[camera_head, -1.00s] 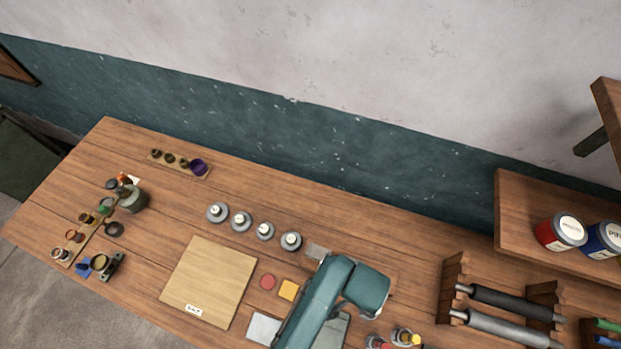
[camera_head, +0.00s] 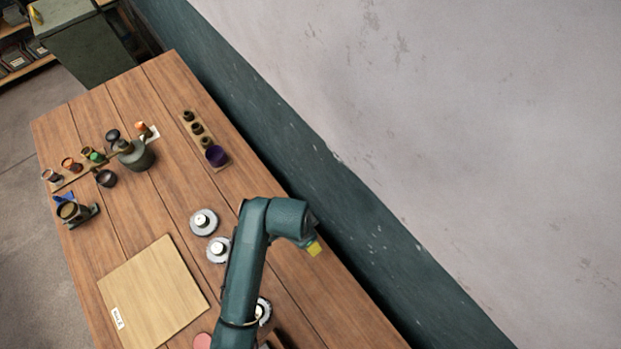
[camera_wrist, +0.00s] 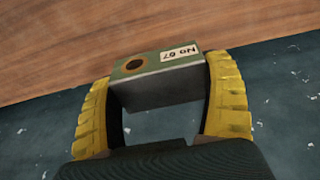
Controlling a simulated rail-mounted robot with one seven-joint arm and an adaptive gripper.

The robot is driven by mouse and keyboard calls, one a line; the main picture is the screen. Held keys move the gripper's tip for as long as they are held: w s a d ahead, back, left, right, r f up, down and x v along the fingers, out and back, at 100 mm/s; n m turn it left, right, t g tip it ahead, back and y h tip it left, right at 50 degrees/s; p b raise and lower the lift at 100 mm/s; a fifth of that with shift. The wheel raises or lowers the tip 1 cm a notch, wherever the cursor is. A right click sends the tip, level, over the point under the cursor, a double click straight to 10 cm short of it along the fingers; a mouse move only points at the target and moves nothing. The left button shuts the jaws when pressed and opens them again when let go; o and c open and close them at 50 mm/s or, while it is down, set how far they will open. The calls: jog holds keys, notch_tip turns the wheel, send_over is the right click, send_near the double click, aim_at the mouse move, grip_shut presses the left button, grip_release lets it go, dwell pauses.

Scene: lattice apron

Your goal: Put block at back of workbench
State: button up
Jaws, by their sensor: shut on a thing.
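My gripper (camera_head: 314,246) is at the back of the workbench (camera_head: 165,205), near the teal lower wall; a yellow finger shows in the head view. In the wrist view, my gripper (camera_wrist: 160,76) has its yellow ribbed fingers closed on the sides of a block (camera_wrist: 160,90). The block is hidden in the head view.
Round grey-white pots (camera_head: 204,222) stand left of my arm, some partly hidden by it. A rack with small dark cups and a purple one (camera_head: 217,156) lies farther along the back. A pale board (camera_head: 155,292) lies at the front. The teal wall (camera_head: 345,205) borders the back edge.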

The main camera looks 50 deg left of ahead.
notch_tip(320, 180, down, 8)
jog(key=shift+r, duration=0.1)
jog(key=shift+b, duration=0.3)
jog(key=o, duration=1.1)
jog(key=shift+s+f, duration=0.1)
jog(key=shift+f, duration=0.15)
jog(key=shift+c, duration=0.2)
jog(key=r, duration=0.4)
jog(key=s+r+p, duration=0.1)
jog(key=r, duration=0.7)
jog(key=shift+s+r, duration=0.15)
jog(key=shift+s, duration=0.1)
